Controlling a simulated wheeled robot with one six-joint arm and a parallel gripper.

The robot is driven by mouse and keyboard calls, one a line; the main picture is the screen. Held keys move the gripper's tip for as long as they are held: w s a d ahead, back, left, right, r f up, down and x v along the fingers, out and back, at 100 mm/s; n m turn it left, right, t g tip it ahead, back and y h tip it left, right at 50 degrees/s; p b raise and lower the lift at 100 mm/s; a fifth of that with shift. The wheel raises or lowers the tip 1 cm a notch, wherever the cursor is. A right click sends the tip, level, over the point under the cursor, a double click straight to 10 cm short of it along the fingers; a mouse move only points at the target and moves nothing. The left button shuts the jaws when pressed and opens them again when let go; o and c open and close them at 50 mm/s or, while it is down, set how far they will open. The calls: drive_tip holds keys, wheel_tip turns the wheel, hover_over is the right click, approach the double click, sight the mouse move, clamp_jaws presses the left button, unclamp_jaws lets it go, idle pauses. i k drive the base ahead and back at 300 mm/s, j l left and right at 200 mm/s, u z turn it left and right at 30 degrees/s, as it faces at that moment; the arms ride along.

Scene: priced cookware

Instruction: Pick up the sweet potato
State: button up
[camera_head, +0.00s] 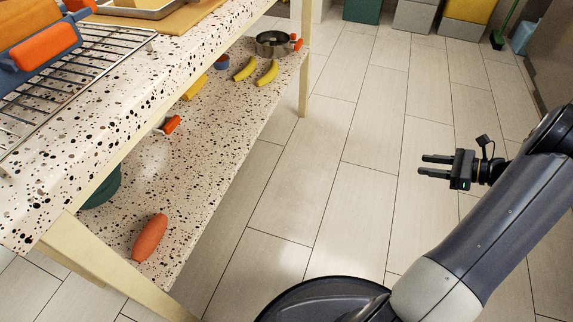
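The sweet potato (150,237) is an orange-red, elongated shape lying on the lower speckled shelf (205,180), close to the shelf's near end. My gripper (428,166) is at the right, over the tiled floor, pointing left. Its two black fingers are apart with nothing between them. It is well away from the sweet potato, with open floor between the shelf and my arm.
The upper speckled counter (110,110) overhangs the lower shelf and bears a wire rack (95,62). A pale table leg (125,268) stands near the sweet potato. Two bananas (266,73) and a metal pot (270,43) sit farther back on the shelf. The floor (345,190) is clear.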

sight(153, 232)
drive_tip(key=i+l+u, duration=0.25)
drive_tip(key=i+u, duration=0.25)
drive_tip(key=i+l+u, duration=0.45)
drive_tip(key=k+u, duration=0.1)
drive_tip(key=u, duration=2.4)
